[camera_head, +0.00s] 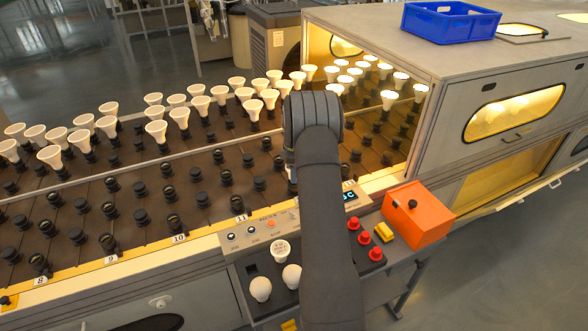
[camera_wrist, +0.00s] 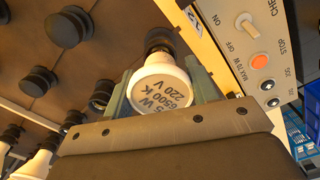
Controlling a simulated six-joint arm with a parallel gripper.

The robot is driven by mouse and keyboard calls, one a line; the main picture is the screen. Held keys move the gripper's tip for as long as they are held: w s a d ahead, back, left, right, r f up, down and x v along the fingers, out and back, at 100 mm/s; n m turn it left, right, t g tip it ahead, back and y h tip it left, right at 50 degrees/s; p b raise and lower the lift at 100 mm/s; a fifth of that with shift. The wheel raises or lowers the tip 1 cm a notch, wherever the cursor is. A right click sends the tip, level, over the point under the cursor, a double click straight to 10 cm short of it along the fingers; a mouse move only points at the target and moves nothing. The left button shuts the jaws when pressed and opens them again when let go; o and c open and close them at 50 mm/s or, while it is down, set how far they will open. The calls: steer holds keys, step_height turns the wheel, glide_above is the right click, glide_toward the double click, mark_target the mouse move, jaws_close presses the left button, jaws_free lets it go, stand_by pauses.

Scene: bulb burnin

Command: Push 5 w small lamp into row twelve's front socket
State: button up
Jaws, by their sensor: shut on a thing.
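The small white lamp (camera_wrist: 160,90) is between the fingers of my gripper (camera_wrist: 160,82) in the wrist view. Its face is toward the camera and reads "5 W 6500 K 220 V", with the start of the first line near the left finger. Its far end points at a black socket (camera_wrist: 158,38) by the pale front rail. I cannot tell whether the lamp touches that socket or is in it. In the head view my arm covers the gripper, the lamp and row twelve's front; the labels 10 (camera_head: 179,238) and 11 (camera_head: 241,219) show to the left.
Empty sockets (camera_head: 140,217) fill the near rows; white lamps (camera_head: 157,130) stand in rows behind. A control panel (camera_head: 250,237) with loose lamps (camera_head: 261,289) lies in front. A lit housing (camera_head: 470,80) stands right.

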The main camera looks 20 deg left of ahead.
steer(key=shift+f, duration=0.65)
steer(key=o, duration=1.1)
steer(key=shift+c, duration=0.2)
step_height(320, 180, up, 18)
steer(key=shift+f, duration=0.25)
step_height(320, 180, down, 18)
steer(key=shift+r, duration=0.45)
steer(key=shift+r, duration=0.1)
